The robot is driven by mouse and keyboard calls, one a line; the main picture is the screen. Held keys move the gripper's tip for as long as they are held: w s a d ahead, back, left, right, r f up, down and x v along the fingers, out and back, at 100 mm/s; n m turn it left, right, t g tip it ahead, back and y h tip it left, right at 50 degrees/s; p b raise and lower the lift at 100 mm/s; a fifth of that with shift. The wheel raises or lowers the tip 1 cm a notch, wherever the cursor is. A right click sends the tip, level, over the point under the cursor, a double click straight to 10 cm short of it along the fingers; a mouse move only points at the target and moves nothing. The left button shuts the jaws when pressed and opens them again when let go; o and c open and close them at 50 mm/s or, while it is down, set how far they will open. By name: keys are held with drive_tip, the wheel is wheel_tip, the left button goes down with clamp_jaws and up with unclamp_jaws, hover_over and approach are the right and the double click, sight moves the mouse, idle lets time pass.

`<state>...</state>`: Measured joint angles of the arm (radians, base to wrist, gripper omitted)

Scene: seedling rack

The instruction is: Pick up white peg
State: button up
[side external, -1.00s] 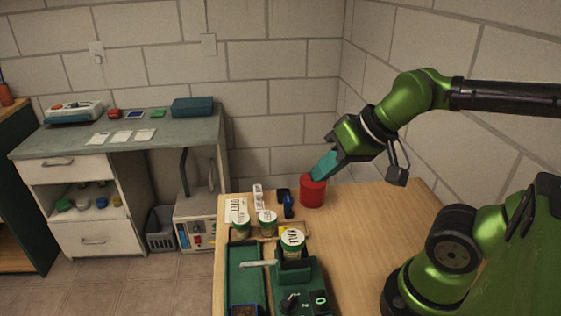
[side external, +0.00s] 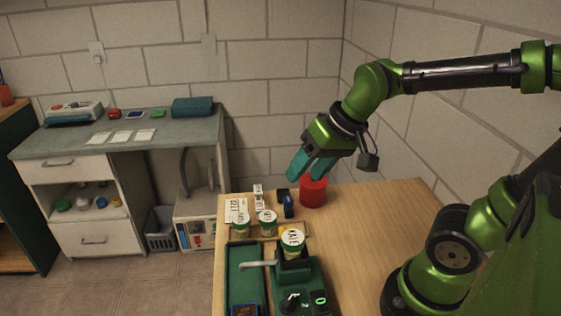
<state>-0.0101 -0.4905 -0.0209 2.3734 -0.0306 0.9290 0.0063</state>
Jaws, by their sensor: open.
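My gripper (side external: 305,174) is open and empty, with its two teal fingers apart and pointing down-left. It hangs above the back of the wooden table, by the red cup (side external: 313,193). A small upright white piece with dark marks (side external: 258,192) stands at the back left of the table, to the left of and below my gripper. A pale bar (side external: 259,265) lies level over the edge of the green tray. I cannot tell for certain which of these is the white peg. Neither is touched by my gripper.
Several green-and-white labelled pots, one the front pot (side external: 292,243), stand by the green tray (side external: 243,281). A white card (side external: 236,210) and a dark blue item (side external: 288,207) are near the back. The table's right half (side external: 365,235) is clear.

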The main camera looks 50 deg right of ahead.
drive_tip(key=w+d+f+m+g+h, duration=0.1)
drive_tip(key=w+d+f+m+g, duration=0.15)
drive_tip(key=w, duration=0.55)
drive_tip(key=w+d+f+m+g, duration=0.1)
drive_tip(key=w+d+f+g, duration=0.15)
drive_tip(key=w, duration=0.55)
drive_tip(key=m, duration=0.1)
hover_over(260, 205)
drive_tip(key=shift+h, duration=0.4)
drive_tip(key=f, duration=1)
drive_tip(key=shift+w+d, duration=0.1)
drive_tip(key=shift+w, duration=0.1)
drive_tip(key=f, duration=0.6)
drive_tip(key=shift+s+f, duration=0.15)
drive_tip(key=shift+s, duration=0.05)
clamp_jaws()
